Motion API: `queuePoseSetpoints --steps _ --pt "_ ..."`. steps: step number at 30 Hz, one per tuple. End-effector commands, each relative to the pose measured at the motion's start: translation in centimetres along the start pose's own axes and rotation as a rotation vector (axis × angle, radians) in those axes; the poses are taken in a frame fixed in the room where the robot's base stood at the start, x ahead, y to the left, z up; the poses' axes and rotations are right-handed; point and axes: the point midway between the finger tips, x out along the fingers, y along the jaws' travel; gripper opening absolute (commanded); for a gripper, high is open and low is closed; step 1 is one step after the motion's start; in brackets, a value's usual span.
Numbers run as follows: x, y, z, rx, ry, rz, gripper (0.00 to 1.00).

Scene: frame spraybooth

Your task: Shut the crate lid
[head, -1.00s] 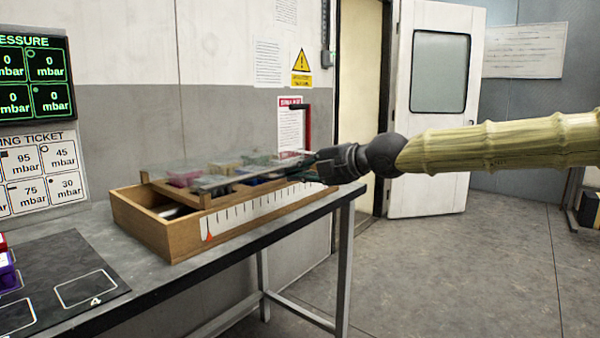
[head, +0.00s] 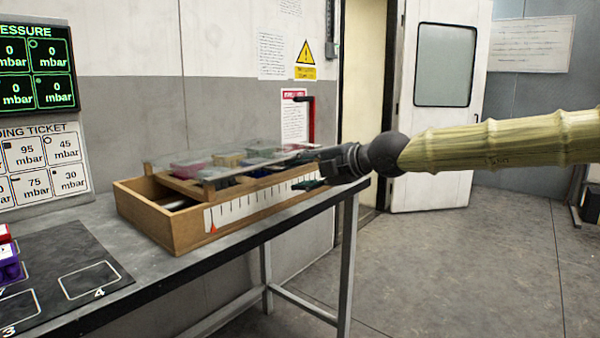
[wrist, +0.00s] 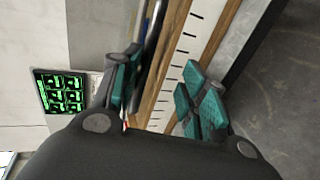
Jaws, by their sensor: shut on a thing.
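The wooden crate (head: 155,222) stands on the bench, with a scale of black marks along its front side. Its clear lid (head: 158,163) lies over the coloured contents, and the left end of the crate is uncovered. My gripper (head: 312,170) is at the right end of the crate, shut on the lid near its edge. In the wrist view the teal fingers (wrist: 160,85) sit on either side of the lid's edge and the crate's marked wall (wrist: 190,45). The exact contact is hidden by the fingers.
The grey bench (head: 185,275) has a dark mat (head: 60,262) with numbered outlines at the left, and purple and red items (head: 8,262) at its edge. A wall with display panels (head: 38,70) stands behind. The floor at right is open.

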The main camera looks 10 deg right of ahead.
Motion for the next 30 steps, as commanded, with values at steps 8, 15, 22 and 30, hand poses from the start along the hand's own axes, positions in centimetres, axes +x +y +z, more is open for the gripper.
queuePoseSetpoints --steps 8,15,22,30 --pt "0.0 -0.5 0.3 0.006 -0.003 -0.007 0.32" --pt "-0.5 -0.4 0.3 0.007 -0.003 -0.005 0.32" --pt "-2.9 -0.1 0.2 0.006 -0.002 0.0 0.32" --pt "-6.3 0.1 0.1 0.002 -0.001 0.003 0.32"
